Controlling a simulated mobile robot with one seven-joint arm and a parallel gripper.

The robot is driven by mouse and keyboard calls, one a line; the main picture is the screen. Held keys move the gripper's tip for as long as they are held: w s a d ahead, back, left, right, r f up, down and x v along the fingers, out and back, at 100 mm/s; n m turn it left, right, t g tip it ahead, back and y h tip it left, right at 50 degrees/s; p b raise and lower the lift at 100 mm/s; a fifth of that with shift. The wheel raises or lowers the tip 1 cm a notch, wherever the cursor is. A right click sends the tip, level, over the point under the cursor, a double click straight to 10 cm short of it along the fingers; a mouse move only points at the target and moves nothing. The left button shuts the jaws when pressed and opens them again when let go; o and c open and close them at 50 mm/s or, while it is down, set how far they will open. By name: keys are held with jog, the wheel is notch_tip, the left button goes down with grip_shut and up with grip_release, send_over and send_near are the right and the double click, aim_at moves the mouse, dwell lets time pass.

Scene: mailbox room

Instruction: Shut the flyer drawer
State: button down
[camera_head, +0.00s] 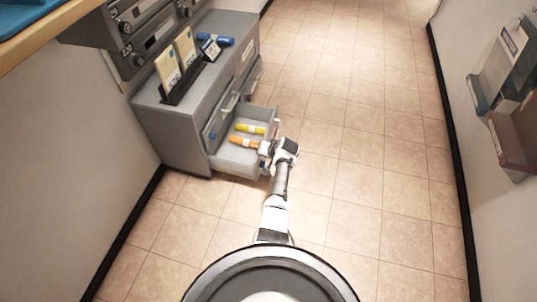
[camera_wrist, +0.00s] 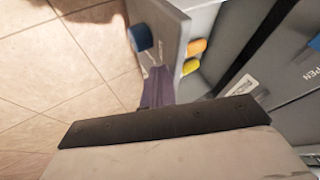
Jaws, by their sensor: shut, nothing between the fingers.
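The flyer drawer (camera_head: 238,160) stands pulled out of the grey cabinet (camera_head: 178,130), low on its right side. A yellow roll (camera_head: 249,129) and an orange roll (camera_head: 243,142) lie in it. In the wrist view the shut, empty fingers (camera_wrist: 157,88) lie close by the panel's edge, beside the knob. I cannot tell whether they touch the panel.
Another handled drawer (camera_head: 230,104) is further along the cabinet. Card holders and a blue roll (camera_head: 215,41) stand on top. Mailboxes (camera_head: 140,35) hang on the left wall. A wall rack (camera_head: 505,75) is at right. The tiled floor (camera_head: 350,150) right of the drawer is clear.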

jog(key=w+a+b, duration=0.3)
jog(key=w+a, duration=0.1)
jog(key=a, duration=1.1)
jog(key=shift+a, duration=0.2)
jog(key=shift+d, duration=0.15)
